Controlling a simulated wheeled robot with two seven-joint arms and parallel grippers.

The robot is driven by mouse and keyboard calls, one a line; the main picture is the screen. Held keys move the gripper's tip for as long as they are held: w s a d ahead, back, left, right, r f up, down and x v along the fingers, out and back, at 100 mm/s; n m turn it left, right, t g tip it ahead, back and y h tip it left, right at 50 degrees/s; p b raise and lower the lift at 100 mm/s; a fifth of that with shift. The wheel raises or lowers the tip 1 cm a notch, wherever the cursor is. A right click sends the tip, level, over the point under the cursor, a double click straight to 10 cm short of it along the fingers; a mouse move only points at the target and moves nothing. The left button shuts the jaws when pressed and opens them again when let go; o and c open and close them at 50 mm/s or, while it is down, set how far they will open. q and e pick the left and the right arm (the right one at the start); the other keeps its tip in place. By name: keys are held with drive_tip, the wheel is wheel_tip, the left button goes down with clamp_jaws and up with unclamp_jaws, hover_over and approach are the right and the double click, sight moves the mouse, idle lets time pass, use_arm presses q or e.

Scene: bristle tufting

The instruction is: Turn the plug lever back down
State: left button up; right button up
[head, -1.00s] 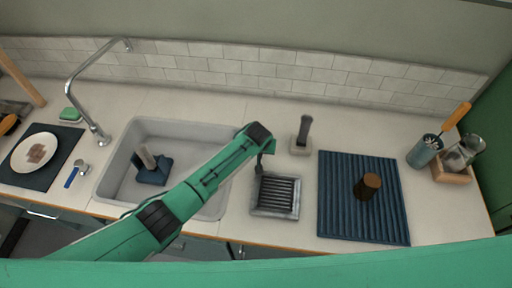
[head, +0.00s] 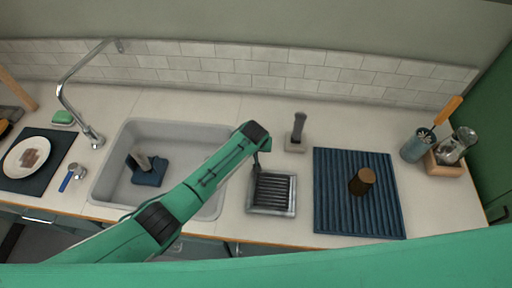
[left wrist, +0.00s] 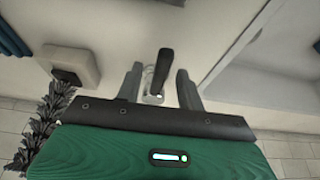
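The plug lever (left wrist: 162,68) has a dark grip on a small bright metal base. In the left wrist view it stands between the two fingers of my left gripper (left wrist: 158,88), with a visible gap on each side. The fingers are open and do not appear to touch it. In the head view my left gripper (head: 257,162) points down at the counter between the sink (head: 108,180) and the ribbed grey tray. There the lever is hidden or too small to make out. I cannot tell the lever's exact tilt. My right gripper is not in view.
A grey tray (head: 250,207) lies just beside my left gripper. A grey-handled brush stands on a block (head: 296,145) behind it, near the tiled wall. A blue ribbed mat (head: 335,215) holds a brown cylinder (head: 362,181). The sink contains a blue object (head: 149,172).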

use_arm(q)
drive_tip(key=shift+r, duration=0.1)
drive_tip(key=d+b+v, duration=0.1)
drive_tip(key=b+v, duration=0.1)
drive_tip(key=v, duration=1.1)
drive_tip(key=shift+s+a+r, duration=0.15)
drive_tip(key=shift+a+r, duration=0.15)
drive_tip(key=shift+a, duration=0.2)
